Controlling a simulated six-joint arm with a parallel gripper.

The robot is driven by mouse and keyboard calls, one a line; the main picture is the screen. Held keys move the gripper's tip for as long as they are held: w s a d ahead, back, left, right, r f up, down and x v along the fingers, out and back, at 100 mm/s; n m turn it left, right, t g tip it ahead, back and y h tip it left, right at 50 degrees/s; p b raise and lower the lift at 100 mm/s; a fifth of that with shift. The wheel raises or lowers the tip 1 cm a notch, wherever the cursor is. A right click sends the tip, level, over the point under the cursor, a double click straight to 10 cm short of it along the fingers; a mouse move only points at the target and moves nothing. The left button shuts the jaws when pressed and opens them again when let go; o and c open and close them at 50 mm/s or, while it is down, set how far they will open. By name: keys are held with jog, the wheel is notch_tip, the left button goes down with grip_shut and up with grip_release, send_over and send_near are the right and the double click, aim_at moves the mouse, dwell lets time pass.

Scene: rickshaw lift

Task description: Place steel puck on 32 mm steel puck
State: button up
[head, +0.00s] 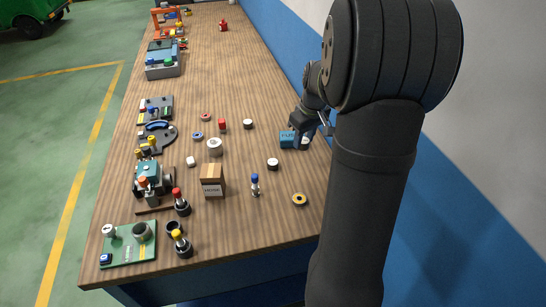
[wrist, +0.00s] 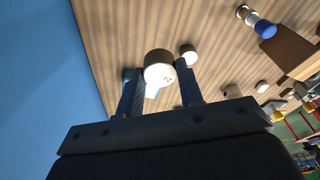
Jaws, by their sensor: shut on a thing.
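My gripper (wrist: 160,82) is shut on a steel puck (wrist: 158,68) with a pale, marked face and dark side, which sits between the two fingers in the wrist view. In the head view the gripper (head: 311,131) is at the right side of the bench, beside a blue box, with the held puck (head: 304,143) partly hidden. Similar pale-topped, dark-sided pucks stand on the bench, one at right of centre (head: 272,163) and one farther back (head: 248,124). I cannot read which one is 32 mm.
The blue box (head: 288,138) is close beside my gripper. Fixtures line the left edge. Bare wood lies between the pucks.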

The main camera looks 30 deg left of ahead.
send_over(272, 161)
jog(key=f, duration=0.5)
jog(key=shift+s+d+f, duration=0.1)
jog(key=shift+d+f, duration=0.25)
jog(key=shift+a+f, duration=0.1)
jog(key=shift+f, duration=1.95)
jog(key=shift+f, duration=0.15)
jog(key=o, duration=1.1)
jog(key=shift+c, duration=0.2)
notch_tip(272, 161, up, 12)
jog(key=d, duration=0.1)
jog(key=shift+s+d, duration=0.35)
